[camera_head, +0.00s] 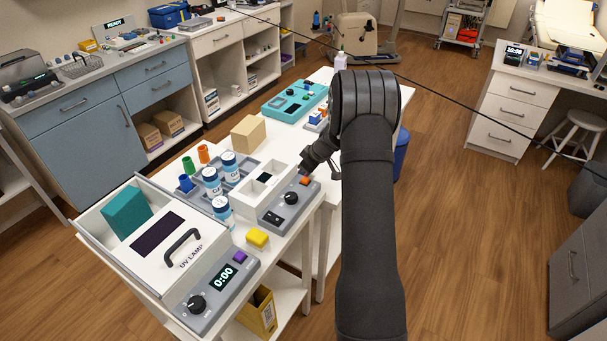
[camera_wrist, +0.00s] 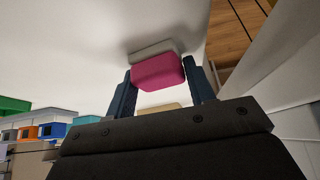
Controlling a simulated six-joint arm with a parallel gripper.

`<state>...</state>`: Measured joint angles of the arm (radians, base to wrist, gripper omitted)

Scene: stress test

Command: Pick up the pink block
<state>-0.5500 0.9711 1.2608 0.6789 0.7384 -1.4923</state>
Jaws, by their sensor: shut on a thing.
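In the wrist view, the pink block (camera_wrist: 158,72) sits between the two dark blue fingers of my gripper (camera_wrist: 160,76), which is shut on it. A pale grey block-like shape (camera_wrist: 152,49) shows just behind the pink block, against a broad white surface. I cannot tell whether the two touch. In the head view, my dark arm blocks the sight of the pink block.
The white table (camera_head: 345,90) carries a teal device (camera_head: 290,98). Nearer stand a tan block (camera_head: 248,133), a grey control box with a knob (camera_head: 290,205), several labelled bottles (camera_head: 212,184), a yellow block (camera_head: 257,238) and a UV lamp box (camera_head: 165,250). Wooden floor lies open at right.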

